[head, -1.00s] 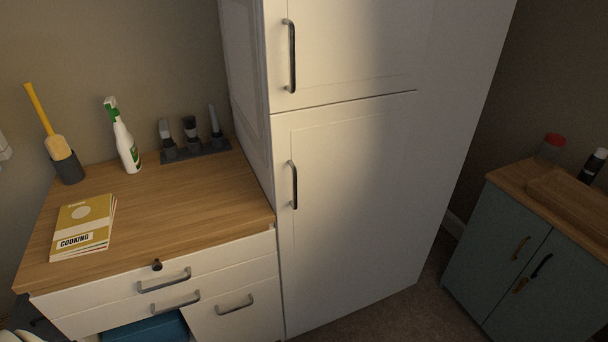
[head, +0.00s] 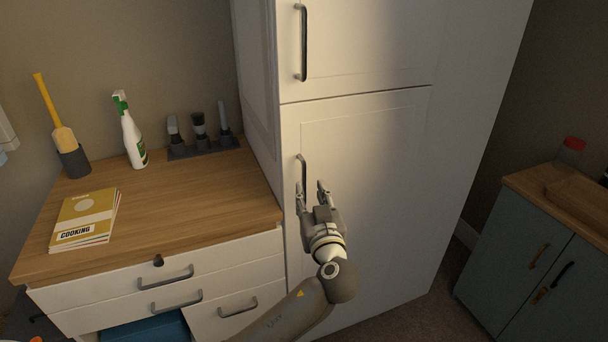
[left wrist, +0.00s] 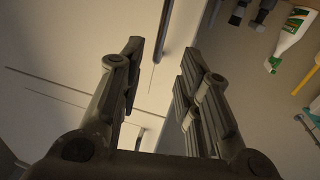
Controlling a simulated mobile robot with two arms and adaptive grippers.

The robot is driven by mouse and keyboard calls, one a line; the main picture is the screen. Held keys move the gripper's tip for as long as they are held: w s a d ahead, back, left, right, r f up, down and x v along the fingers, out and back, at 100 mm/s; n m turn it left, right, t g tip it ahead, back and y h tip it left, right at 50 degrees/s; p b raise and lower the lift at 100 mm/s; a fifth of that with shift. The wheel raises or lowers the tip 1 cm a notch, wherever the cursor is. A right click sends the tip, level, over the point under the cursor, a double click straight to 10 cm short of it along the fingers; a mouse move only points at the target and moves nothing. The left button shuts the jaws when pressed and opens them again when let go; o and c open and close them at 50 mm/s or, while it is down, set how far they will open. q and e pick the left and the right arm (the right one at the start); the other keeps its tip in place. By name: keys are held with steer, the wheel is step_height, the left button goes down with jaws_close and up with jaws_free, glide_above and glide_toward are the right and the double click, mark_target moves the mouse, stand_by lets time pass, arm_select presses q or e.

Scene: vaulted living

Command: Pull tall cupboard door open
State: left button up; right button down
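The tall white cupboard has an upper door (head: 370,45) and a lower door (head: 385,190), both closed. The lower door's dark bar handle (head: 302,168) is upright near its left edge; its lower part is hidden behind my fingers. My left gripper (head: 310,187) is at the lower end of this handle with fingers apart and nothing held. In the left wrist view, which is upside down, the open fingers (left wrist: 160,55) point toward the handle bar (left wrist: 166,30), which shows beyond the gap between them. I cannot tell whether they touch it. My right gripper is not in view.
The upper door handle (head: 302,42) is above. Left stands a wooden counter (head: 190,215) over drawers, with a spray bottle (head: 133,140), cooking book (head: 84,220) and utensil holder (head: 72,160). A blue-grey cabinet (head: 515,245) stands right. The floor between is clear.

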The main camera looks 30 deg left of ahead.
mark_target(304, 175)
arm_select(q)
steer(key=p+x, duration=0.2)
steer(key=x, duration=0.7)
steer(key=shift+w+a+f, duration=0.1)
steer(key=shift+w, duration=0.15)
jaws_close()
